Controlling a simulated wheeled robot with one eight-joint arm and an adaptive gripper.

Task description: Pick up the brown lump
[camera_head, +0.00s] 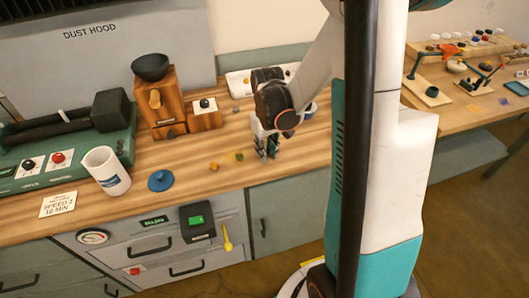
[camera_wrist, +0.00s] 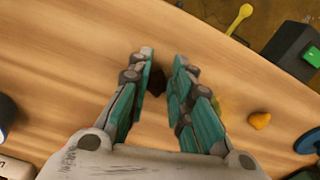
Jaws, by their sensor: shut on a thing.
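My gripper (camera_wrist: 163,60) points down at the wooden worktop, its teal fingers closed in around a dark brown lump (camera_wrist: 157,84). The lump shows as a small dark piece between the fingers in the wrist view, partly covered by the left finger. In the head view my gripper (camera_head: 268,150) is low over the worktop, right of the small lumps. I cannot make out the brown lump there. Whether the lump touches the worktop is not clear.
An orange-yellow lump (camera_head: 214,167) and an olive lump (camera_head: 239,157) lie left of my gripper. A blue round lid (camera_head: 160,180) and white mug (camera_head: 107,171) stand farther left. A wooden grinder (camera_head: 157,103) and white tray (camera_head: 240,83) are behind. The worktop's front edge is close.

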